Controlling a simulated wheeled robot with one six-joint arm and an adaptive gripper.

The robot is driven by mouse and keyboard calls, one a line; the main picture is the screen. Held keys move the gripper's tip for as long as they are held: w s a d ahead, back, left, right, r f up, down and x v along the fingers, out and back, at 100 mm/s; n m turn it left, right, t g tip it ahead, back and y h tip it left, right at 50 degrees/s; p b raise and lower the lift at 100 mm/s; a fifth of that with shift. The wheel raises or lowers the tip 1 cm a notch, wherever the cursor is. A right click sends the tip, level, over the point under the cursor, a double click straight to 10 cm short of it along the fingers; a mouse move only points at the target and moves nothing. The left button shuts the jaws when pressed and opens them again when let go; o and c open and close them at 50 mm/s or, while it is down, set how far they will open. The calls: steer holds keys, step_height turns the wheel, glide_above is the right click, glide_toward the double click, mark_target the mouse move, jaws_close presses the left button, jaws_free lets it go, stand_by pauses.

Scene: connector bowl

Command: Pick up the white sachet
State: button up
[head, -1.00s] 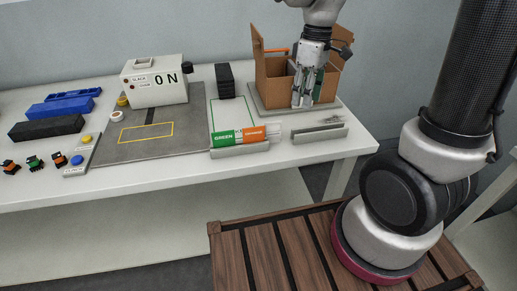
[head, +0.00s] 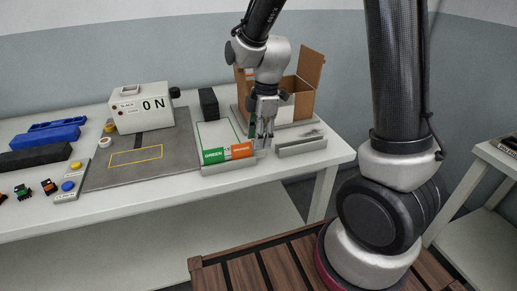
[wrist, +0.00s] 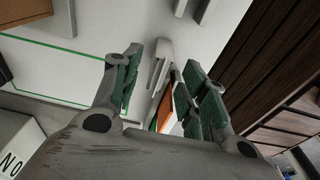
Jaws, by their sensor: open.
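The white sachet appears as a narrow pale strip in the wrist view (wrist: 161,60), lying between and just beyond the fingertips. It stands in a grey holder (head: 229,165) beside the green sachet (head: 213,156) and the orange sachet (head: 242,150). In the head view it is mostly hidden behind the fingers. My gripper (head: 266,140) is open, pointing down over the right end of the holder. In the wrist view its green-padded fingers (wrist: 158,82) are spread on either side of the row. Contact with the sachet cannot be told.
A second grey holder (head: 302,147) stands just right. An open cardboard box (head: 310,75) is behind my gripper. The table's front edge is close to the holders.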

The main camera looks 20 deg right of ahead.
steer(key=shift+a+f, duration=0.1)
steer(key=shift+f, duration=0.8)
jaws_close()
steer(key=shift+w, duration=0.1)
